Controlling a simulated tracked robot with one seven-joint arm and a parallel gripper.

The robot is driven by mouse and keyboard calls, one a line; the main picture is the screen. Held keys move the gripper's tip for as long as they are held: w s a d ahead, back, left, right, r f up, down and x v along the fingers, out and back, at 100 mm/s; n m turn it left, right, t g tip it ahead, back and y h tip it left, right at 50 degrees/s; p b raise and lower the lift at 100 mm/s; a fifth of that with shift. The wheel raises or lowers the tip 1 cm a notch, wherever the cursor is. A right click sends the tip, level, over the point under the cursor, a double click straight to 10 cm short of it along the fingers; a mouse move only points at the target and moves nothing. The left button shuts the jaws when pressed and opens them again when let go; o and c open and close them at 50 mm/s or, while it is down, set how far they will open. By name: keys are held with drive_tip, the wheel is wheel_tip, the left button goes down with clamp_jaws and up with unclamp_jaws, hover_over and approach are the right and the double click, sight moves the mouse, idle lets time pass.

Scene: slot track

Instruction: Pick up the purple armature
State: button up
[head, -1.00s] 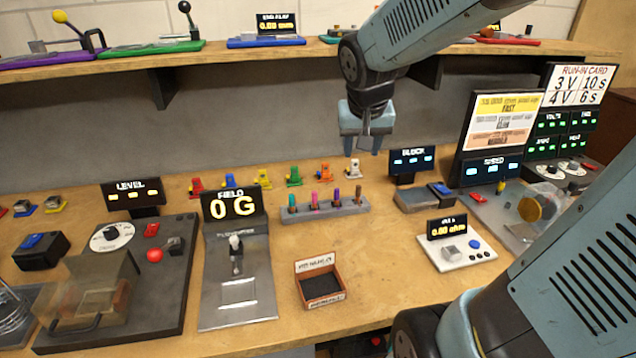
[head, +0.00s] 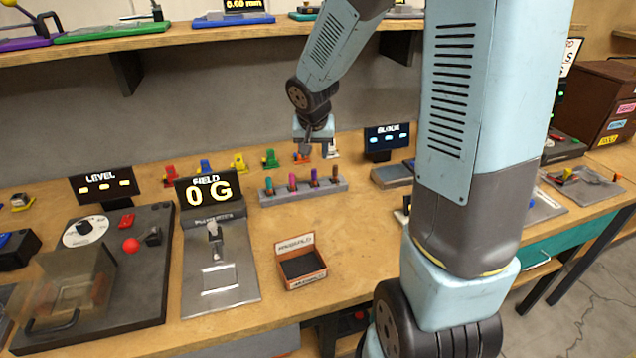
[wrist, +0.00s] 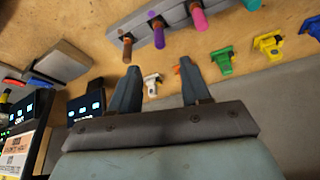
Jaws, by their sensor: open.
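The purple armature (head: 314,178) stands upright in a grey slotted rack (head: 325,189), between a pink armature (head: 292,182) and a brown one (head: 335,173). A teal armature (head: 269,186) stands at the rack's left end. My gripper (head: 315,147) hangs behind and above the rack in the head view, open and empty. In the wrist view the purple armature (wrist: 158,34) lies beyond the open fingertips (wrist: 159,70), roughly in line with the gap between them. The fingers touch no armature.
Several coloured clips, such as a green one (head: 270,158), stand behind the rack. A display marked BLOCK (head: 388,137) is to its right. An open box (head: 302,268) and the FIELD display (head: 209,190) are in front and left. A shelf (head: 200,30) runs above.

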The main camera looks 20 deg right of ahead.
sight(314, 170)
drive_tip(key=x, duration=0.4)
drive_tip(key=shift+s+a+x, duration=0.1)
drive_tip(key=shift+s+x, duration=0.05)
drive_tip(key=shift+x, duration=0.9)
drive_tip(key=shift+s+a+x, duration=0.1)
drive_tip(key=shift+a+x, duration=0.05)
drive_tip(key=shift+x, duration=1.8)
drive_tip(key=shift+d, duration=0.1)
clamp_jaws()
